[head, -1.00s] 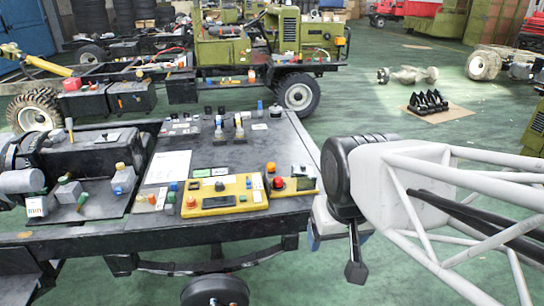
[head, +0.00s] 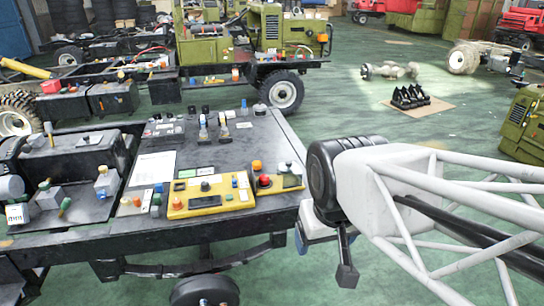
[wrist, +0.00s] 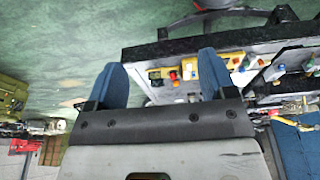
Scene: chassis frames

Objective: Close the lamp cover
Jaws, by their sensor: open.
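A yellow control box (head: 210,194) lies near the front right of the black chassis frame. I cannot make out a lamp cover for sure at this size. My gripper (wrist: 163,80) is open and empty, with two blue fingers apart in the wrist view. In the head view it is mostly hidden behind my arm, just right of the chassis edge. The yellow box shows small and upside down between the fingers.
A green truck (head: 262,40) stands behind. Black parts lie on cardboard (head: 418,108) at the back right.

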